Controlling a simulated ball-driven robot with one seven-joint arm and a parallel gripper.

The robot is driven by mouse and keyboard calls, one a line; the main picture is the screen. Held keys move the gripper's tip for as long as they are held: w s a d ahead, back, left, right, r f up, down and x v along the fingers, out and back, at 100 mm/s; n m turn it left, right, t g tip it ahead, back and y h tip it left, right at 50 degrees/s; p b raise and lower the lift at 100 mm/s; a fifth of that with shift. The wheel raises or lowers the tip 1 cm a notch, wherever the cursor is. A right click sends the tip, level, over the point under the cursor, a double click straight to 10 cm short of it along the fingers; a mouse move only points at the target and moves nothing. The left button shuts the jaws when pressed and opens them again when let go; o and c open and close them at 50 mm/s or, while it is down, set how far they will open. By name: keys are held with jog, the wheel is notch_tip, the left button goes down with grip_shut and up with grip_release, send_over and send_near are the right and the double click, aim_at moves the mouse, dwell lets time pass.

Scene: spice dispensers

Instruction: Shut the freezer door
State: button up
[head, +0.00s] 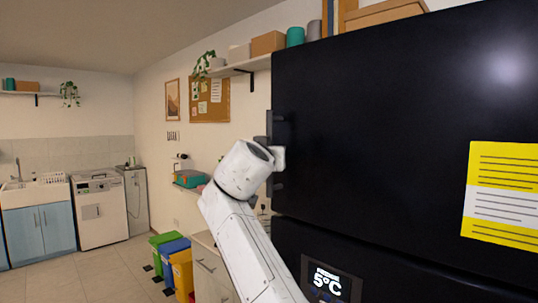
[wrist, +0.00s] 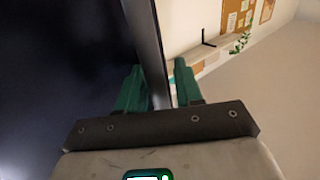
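The black upper door (head: 400,130), which I take to be the freezer door, fills the right of the head view. Its dark vertical handle (head: 279,127) is on its left edge. My arm reaches up to that handle, and my wrist hides the handle's middle and most of my gripper. In the wrist view, the teal fingers of my gripper (wrist: 160,88) stand apart on either side of a long dark bar (wrist: 150,50), the handle or the door's edge. A light gap shows between the bar and the right finger. I cannot tell how far the door stands open.
A lower black door with a 5°C display (head: 330,283) is below. Green, blue and yellow bins (head: 172,250) and a low cabinet (head: 213,268) stand left of the fridge. A wall shelf (head: 240,67) is above. The tiled floor (head: 110,272) at the left is clear.

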jog(key=shift+d+f, duration=0.25)
jog(key=shift+d, duration=0.25)
jog(key=shift+s+b, duration=0.35)
jog(key=shift+s, duration=0.05)
jog(key=s+a+b, duration=0.2)
jog(key=s+b, duration=0.1)
jog(key=s, duration=0.6)
jog(key=shift+s+a+r, duration=0.2)
jog(key=shift+s+a, duration=0.2)
